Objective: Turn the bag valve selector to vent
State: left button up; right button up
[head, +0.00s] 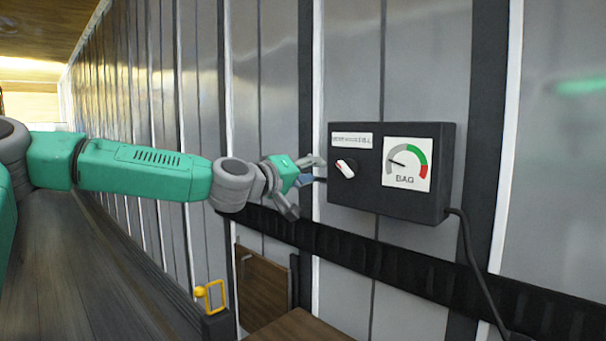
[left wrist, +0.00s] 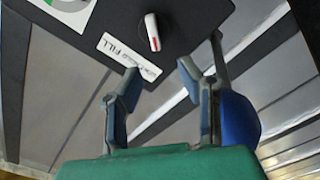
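The bag valve selector is a white knob (head: 346,168) with a red mark, on the front of a dark box (head: 385,205). A white label (head: 352,140) sits above it; the wrist view shows "FILL" on its label (left wrist: 128,56). The knob (left wrist: 152,32) stands tilted, not quite upright, in the left wrist view. My left gripper (head: 308,186) is just left of the box in the head view. In the wrist view its fingers (left wrist: 160,76) are spread apart and empty, short of the knob and not touching it. My right gripper is out of view.
A gauge (head: 407,164) marked BAG sits right of the knob, its needle toward the left, grey side. A black cable (head: 470,250) hangs from the box. A dark rail (head: 400,262) runs below along the ribbed metal wall. A yellow handle (head: 210,295) stands lower left.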

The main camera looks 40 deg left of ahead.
pick_arm(q)
jog(key=shift+s+a, duration=0.15)
jog(key=shift+s, duration=1.4)
